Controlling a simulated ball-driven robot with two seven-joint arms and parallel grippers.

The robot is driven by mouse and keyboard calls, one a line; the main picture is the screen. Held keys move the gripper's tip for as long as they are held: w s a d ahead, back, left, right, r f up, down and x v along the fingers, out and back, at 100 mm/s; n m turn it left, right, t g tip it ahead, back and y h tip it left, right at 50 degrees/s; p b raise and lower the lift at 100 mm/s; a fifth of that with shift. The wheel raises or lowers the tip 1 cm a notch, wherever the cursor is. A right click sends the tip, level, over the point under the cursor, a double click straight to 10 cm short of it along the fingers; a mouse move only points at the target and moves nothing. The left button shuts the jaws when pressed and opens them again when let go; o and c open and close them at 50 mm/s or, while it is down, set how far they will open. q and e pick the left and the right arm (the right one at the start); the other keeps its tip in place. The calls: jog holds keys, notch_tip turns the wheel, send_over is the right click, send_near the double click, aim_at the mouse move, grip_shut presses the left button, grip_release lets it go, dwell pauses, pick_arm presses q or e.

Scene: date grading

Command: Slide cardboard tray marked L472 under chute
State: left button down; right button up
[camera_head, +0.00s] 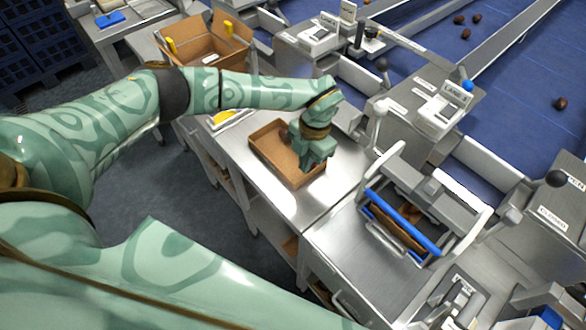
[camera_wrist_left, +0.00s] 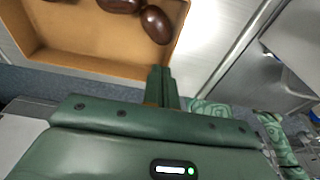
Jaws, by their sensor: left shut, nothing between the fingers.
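A shallow brown cardboard tray (camera_head: 268,146) lies on the steel bench top. In the left wrist view the tray (camera_wrist_left: 80,45) fills the upper left and holds several dark brown dates (camera_wrist_left: 156,24). No L472 marking is readable. My left gripper (camera_head: 309,168) is shut and empty at the tray's right side, covering part of it. In the left wrist view its closed fingers (camera_wrist_left: 160,78) stand by the tray's corner; I cannot tell whether they touch it. A pale metal chute (camera_head: 344,112) sits just beyond the tray. My right gripper is not in view.
A blue-handled frame (camera_head: 402,222) stands to the right on a separate steel top. An open cardboard box (camera_head: 195,52) stands behind my left arm. A blue conveyor (camera_head: 515,75) with dates runs at the upper right.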

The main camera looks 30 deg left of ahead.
aim_at(293, 176)
pick_arm(q)
jog(key=s, duration=0.1)
jog(key=s+a, duration=0.1)
jog(key=s+f, duration=0.1)
jog(key=s, duration=0.1)
jog(key=shift+a+p, duration=0.25)
jog(key=shift+p, duration=0.05)
jog(key=shift+f, duration=0.3)
jog(key=shift+f, duration=0.1)
